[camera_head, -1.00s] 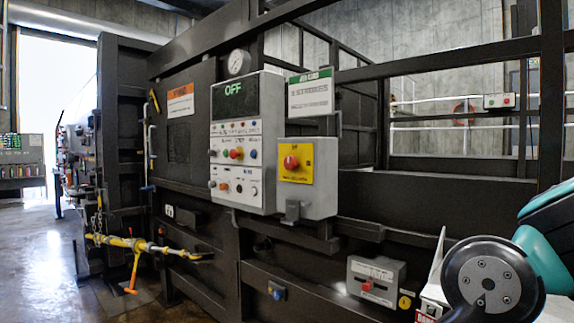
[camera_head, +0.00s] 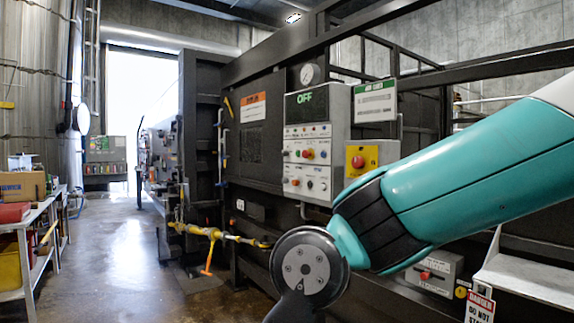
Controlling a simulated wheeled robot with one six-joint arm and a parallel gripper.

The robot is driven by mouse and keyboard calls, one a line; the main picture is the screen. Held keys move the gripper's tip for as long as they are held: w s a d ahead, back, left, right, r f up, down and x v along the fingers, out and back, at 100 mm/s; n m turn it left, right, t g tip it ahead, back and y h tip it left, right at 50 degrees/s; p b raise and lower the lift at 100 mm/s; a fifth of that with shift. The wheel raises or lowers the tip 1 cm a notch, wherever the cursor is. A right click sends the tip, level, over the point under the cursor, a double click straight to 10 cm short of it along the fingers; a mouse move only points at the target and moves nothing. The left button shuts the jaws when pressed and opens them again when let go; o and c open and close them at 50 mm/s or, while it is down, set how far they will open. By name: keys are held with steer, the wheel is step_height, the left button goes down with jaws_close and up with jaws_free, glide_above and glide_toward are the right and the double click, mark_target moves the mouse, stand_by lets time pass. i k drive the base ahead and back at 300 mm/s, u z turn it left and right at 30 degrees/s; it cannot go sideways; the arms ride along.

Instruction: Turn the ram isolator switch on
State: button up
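No label that I can read names the ram isolator switch. A grey box with a red handle (camera_head: 426,274) sits low on the compactor's front at right, partly behind my arm. A yellow plate with a red knob (camera_head: 358,162) is on a grey box beside the control panel (camera_head: 306,162), also partly covered by my arm. The panel's display reads OFF. My teal arm crosses the right half of the picture. My gripper is out of view, below the frame.
A yellow bar with an orange handle (camera_head: 207,262) sticks out at the compactor's lower left. A shelf with boxes (camera_head: 33,240) stands at far left. The floor (camera_head: 125,250) between them is clear. A grey ledge (camera_head: 530,280) with a warning sign is at right.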

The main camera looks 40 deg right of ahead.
mark_target(358, 163)
steer(key=u, duration=0.15)
steer(key=i, duration=3.75)
steer(key=z, duration=3.75)
